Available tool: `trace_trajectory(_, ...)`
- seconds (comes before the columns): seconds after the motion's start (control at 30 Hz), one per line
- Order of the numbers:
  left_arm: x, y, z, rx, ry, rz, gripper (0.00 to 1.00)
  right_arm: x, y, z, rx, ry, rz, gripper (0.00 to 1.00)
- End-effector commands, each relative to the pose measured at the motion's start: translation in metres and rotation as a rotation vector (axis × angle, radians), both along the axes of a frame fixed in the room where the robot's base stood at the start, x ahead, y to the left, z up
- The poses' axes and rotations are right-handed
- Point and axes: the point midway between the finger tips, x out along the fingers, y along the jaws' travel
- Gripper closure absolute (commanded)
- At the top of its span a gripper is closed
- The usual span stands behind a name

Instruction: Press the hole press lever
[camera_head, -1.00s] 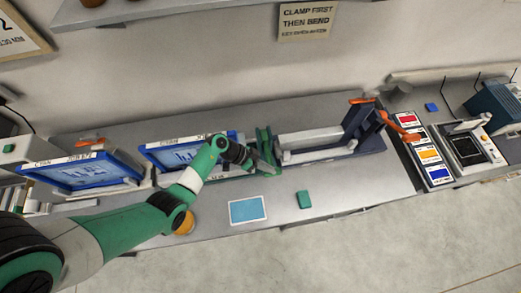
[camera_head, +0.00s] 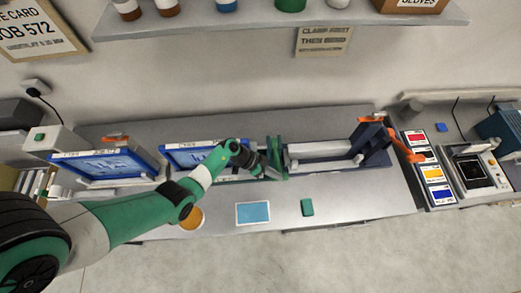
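A dark blue press (camera_head: 371,144) with an orange lever (camera_head: 404,147) stands at the right part of the bench; I take it for the hole press. The lever slopes down to the right from the press top. A long pale bed (camera_head: 320,151) stretches left from it. My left gripper (camera_head: 275,170) is at the left end of this bed, beside green upright parts, well apart from the lever. Its fingers are too small and overlapped to tell open from shut. My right gripper is not in view.
Two blue-framed screens (camera_head: 108,165) (camera_head: 195,155) stand on the left. A light blue pad (camera_head: 253,213), a green block (camera_head: 307,207) and an orange disc (camera_head: 193,218) lie near the bench front. Colour cards (camera_head: 432,173) and a black-topped device (camera_head: 474,172) are right of the press. A shelf (camera_head: 280,20) hangs above.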

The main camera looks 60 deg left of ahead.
Motion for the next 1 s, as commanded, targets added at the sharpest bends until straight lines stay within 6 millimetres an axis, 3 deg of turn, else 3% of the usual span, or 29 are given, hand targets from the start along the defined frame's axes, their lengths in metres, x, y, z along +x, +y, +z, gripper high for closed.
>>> trace_trajectory(0.07, -0.016, 0.008, 0.021, -0.002, 0.002, 0.005, 1.0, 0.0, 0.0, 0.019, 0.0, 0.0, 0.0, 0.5)
trace_trajectory(0.47, -0.054, 0.033, 0.063, 0.0, -0.005, 0.006, 1.0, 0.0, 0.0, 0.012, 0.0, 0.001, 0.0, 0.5)
trace_trajectory(1.0, -0.058, 0.035, 0.068, 0.0, -0.006, 0.003, 1.0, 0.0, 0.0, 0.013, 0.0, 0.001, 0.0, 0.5)
